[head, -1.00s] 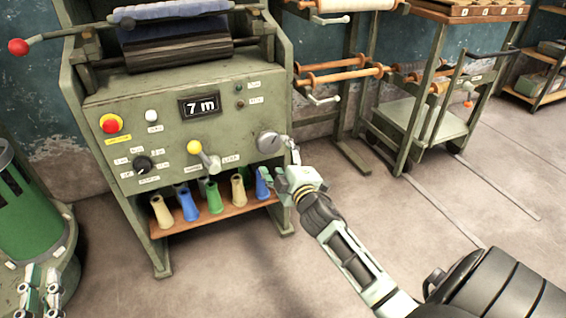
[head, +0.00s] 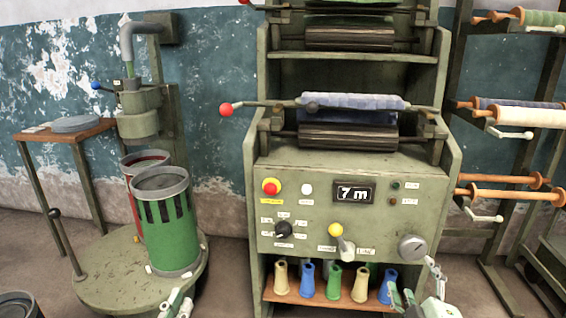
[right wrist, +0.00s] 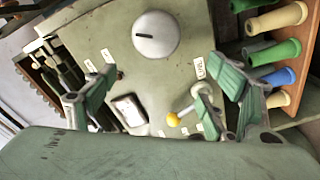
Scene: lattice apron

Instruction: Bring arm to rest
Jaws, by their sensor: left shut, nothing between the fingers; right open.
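The round grey dial (head: 411,246) lies just above this gripper in the head view, and beyond the fingers in the right wrist view (right wrist: 157,36). My left gripper (head: 178,302) is at the bottom edge, in front of the round green base, partly cut off. It is shut and empty.
The green machine (head: 320,208) has a yellow-knobbed lever (head: 338,236), a red button (head: 270,187) and a "7 m" display (head: 354,193). Several cones line its shelf (head: 315,297). A green drum (head: 165,225) stands left. Bare floor (head: 228,265) lies between.

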